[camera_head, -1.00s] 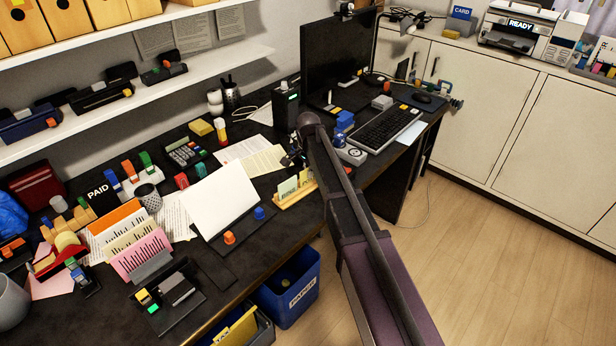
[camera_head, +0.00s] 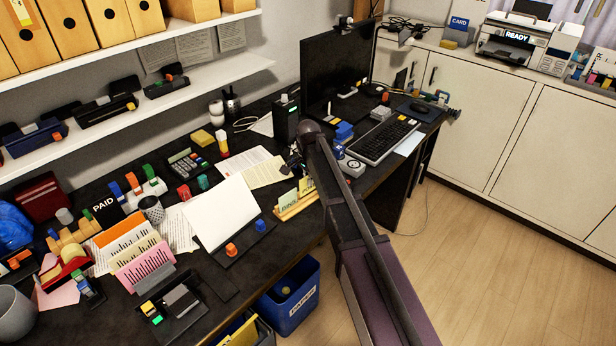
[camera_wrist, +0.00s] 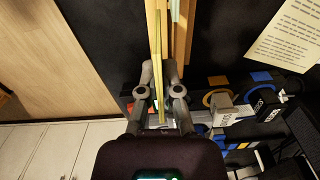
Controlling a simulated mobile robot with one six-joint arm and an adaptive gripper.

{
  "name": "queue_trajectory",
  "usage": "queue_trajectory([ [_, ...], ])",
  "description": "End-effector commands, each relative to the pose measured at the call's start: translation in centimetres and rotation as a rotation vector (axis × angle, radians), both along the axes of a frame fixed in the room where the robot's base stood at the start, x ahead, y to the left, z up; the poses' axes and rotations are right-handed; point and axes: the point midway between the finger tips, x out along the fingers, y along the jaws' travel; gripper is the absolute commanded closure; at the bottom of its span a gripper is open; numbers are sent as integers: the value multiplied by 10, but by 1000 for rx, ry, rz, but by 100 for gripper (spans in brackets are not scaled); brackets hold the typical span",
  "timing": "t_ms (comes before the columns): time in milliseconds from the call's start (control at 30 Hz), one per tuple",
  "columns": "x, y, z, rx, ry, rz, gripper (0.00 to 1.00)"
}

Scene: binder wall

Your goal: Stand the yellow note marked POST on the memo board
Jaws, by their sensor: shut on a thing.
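My gripper (camera_wrist: 161,72) is shut on a thin yellow note (camera_wrist: 157,85), seen nearly edge-on between the fingers in the wrist view; its marking cannot be read. In the head view my gripper (camera_head: 294,162) is small and partly hidden by my arm, just behind a wooden holder (camera_head: 296,210) at the desk's front edge. Pale green and yellow cards (camera_head: 287,200) stand upright in that holder. In the wrist view the holder's wooden strips (camera_wrist: 188,35) lie right beside the held note. I cannot tell whether the note touches the holder or is apart from it.
A white sheet on a dark board (camera_head: 222,212) lies left of the holder, with orange and blue clips. A keyboard (camera_head: 385,140), a monitor (camera_head: 336,75) and a blue stamp (camera_head: 343,132) are at the right. A blue paper bin (camera_head: 290,295) stands on the floor below.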

Motion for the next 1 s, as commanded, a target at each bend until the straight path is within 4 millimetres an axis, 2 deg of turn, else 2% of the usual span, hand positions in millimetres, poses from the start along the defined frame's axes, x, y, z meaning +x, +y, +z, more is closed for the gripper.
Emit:
queue_trajectory([
  [33,-19,-3,1,0,0,1,100],
  [200,-58,-6,5,0,0,0,100],
  [500,-115,-11,10,0,0,1,100],
  [700,-135,-12,12,0,0,0,100],
  [1000,-141,-12,12,0,0,0,100],
])
